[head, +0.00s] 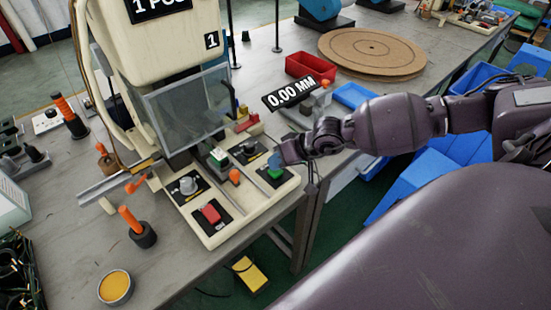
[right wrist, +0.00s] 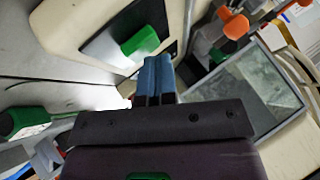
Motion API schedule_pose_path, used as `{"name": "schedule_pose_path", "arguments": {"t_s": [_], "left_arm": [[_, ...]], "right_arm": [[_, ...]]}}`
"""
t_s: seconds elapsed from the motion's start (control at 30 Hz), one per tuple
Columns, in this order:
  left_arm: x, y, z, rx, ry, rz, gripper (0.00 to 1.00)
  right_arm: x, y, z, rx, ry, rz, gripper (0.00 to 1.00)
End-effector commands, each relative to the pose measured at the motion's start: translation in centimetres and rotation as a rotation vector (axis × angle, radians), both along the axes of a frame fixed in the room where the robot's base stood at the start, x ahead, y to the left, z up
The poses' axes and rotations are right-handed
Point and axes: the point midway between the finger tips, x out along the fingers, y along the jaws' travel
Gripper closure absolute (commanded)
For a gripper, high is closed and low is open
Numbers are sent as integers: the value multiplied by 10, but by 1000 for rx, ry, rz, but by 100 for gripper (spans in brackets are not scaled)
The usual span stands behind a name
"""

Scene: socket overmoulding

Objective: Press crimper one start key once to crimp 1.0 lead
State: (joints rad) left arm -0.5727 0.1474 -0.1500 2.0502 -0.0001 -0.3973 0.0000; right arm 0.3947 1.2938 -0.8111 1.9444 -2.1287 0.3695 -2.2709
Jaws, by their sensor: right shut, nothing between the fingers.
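Crimper one (head: 150,45) is a cream machine marked "1" with a clear guard (head: 187,108) over its front. Its cream control panel (head: 236,213) carries a green key (head: 275,173) at the right corner, a red key (head: 211,213) in front and another green-topped part further back. My right gripper (head: 274,159) is shut and empty, its blue fingertips right at the corner green key. In the right wrist view the blue fingertips (right wrist: 153,80) are pressed together beside the green key (right wrist: 140,40); I cannot tell whether they touch it. My left gripper is not in view.
A "0.00 MM" display (head: 291,92) and a red bin (head: 310,68) stand behind my right gripper. A round brown board (head: 372,53) lies further back. Orange-handled tools (head: 138,227) and a yellow-filled dish (head: 115,287) stand left of the panel.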

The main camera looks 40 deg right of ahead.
Motion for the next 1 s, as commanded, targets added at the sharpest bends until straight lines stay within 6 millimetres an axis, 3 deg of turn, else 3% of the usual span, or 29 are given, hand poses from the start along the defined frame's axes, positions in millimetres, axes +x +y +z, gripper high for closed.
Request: {"name": "schedule_pose_path", "arguments": {"t_s": [1.0], "left_arm": [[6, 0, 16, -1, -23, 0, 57]], "right_arm": [[0, 0, 29, -1, -3, 0, 100]]}}
